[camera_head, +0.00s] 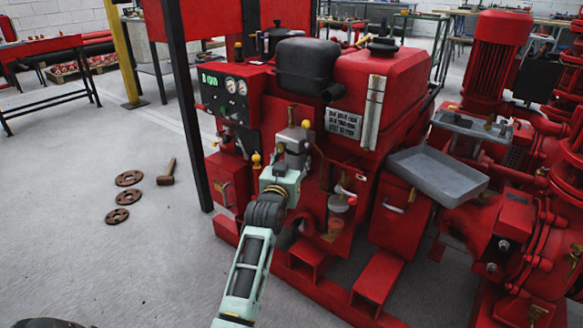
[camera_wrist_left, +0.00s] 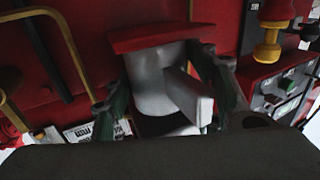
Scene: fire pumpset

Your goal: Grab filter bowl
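A grey, roughly cylindrical bowl (camera_wrist_left: 155,85) with a red plate at one end fills the middle of the left wrist view. A grey block-like part sticks out from its side. A grey body (camera_head: 294,138) at the front of the red pumpset in the head view looks like the same thing, partly covered by my gripper. My left gripper (camera_head: 290,163) is at it, with its dark green fingers (camera_wrist_left: 165,85) apart on either side of the bowl. I cannot tell whether they touch it. My right gripper is not in view.
A control panel (camera_head: 228,88) with gauges is up and left of the gripper. A second grey cup-like fitting (camera_head: 339,203) hangs at lower right. A grey tray (camera_head: 438,174) stands further right.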

